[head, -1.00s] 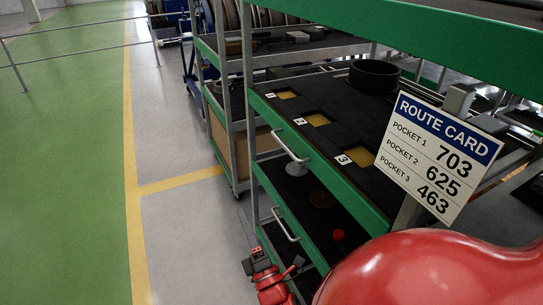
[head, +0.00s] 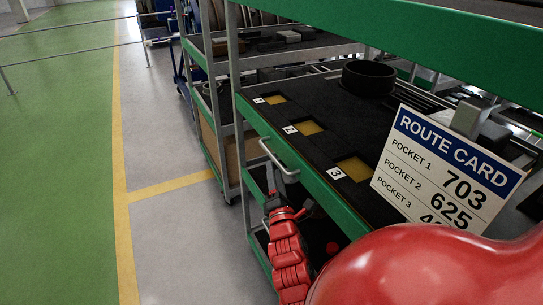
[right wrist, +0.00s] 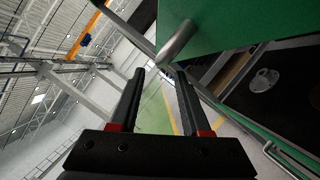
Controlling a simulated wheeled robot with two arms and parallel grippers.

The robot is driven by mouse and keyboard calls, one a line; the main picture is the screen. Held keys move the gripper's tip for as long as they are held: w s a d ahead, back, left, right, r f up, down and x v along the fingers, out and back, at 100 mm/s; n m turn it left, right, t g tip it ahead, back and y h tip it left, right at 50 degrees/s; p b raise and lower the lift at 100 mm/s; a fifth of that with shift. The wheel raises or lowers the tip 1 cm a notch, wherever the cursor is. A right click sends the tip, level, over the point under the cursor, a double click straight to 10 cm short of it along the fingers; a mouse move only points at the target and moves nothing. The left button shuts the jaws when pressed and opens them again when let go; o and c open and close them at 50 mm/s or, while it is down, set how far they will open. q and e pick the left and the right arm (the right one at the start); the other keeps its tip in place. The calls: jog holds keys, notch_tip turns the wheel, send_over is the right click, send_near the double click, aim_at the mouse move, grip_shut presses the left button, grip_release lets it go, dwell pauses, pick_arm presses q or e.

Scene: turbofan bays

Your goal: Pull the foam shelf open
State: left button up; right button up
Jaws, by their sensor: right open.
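The foam shelf (head: 330,125) is a black foam layer on a green-fronted rack level, with three yellow-bottomed pockets labelled 1, 2 and 3. Its silver bar handle (head: 278,158) is on the green front edge and also shows in the right wrist view (right wrist: 178,45). My right gripper (head: 273,190) is just below the handle in the head view. In the right wrist view my right gripper (right wrist: 160,78) has its two black fingers apart, with nothing between them. The handle is past the fingertips there, up and slightly right. My left gripper is not in view.
A white route card (head: 448,170) stands at the right, listing pockets 1 to 3. A black ring (head: 369,78) sits at the back of the shelf. A lower level with another handle (right wrist: 285,158) shows at lower right. The floor aisle (head: 175,150) left of the rack is clear.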

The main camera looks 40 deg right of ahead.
aim_at(271, 154)
jog(key=p+x, duration=0.1)
jog(key=x, duration=0.5)
jog(key=shift+w+d+r, duration=0.1)
jog(key=shift+w+r, duration=0.05)
jog(key=shift+w, duration=0.05)
jog(key=shift+c, duration=0.2)
grip_shut()
dwell(1.0)
